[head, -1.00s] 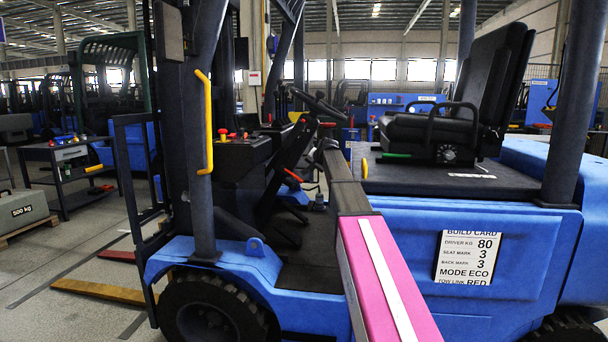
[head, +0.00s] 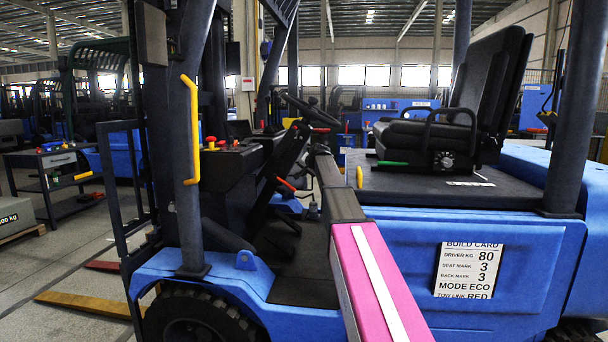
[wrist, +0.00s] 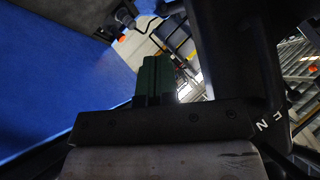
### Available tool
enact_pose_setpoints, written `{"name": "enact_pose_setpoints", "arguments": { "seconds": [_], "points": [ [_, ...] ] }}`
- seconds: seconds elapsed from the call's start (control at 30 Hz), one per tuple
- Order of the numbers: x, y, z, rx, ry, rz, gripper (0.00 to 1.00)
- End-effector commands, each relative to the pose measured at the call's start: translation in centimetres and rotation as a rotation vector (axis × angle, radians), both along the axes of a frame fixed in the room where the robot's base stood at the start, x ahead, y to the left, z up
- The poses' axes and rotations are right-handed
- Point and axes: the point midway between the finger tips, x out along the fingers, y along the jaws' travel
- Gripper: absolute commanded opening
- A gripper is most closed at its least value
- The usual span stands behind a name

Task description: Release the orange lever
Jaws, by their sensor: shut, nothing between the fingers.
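The orange lever (head: 285,184) is a short orange-red handle low on the dark steering column of the blue forklift, in the head view. My arm reaches into the cab between the column and the seat, to the right of the lever. My gripper (wrist: 153,62) shows in the wrist view as two green fingers closed together, with nothing held. In the head view my fingertips cannot be made out, so their distance from the lever is unclear. I cannot make out the lever for certain in the wrist view.
The steering wheel (head: 310,108) is above the lever, and the seat (head: 425,140) is to the right. A yellow grab handle (head: 191,130) is on the front post. A build card (head: 468,270) is on the blue side. In the wrist view, a dark column (wrist: 238,60) marked F and N stands close right of my fingers.

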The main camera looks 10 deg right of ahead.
Motion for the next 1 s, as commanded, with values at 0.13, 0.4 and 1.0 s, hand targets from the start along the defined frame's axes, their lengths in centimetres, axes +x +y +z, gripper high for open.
{"name": "enact_pose_setpoints", "arguments": {
  "seconds": [0.13, 0.4, 1.0],
  "points": [
    [2.6, 0.6, -1.7, 0.0, 0.001, 0.001, 0.0],
    [5.9, 1.8, -4.8, 0.0, 0.001, 0.0, 0.0],
    [6.1, 3.8, -7.5, 0.0, -0.002, -0.001, 0.0]
  ]
}}
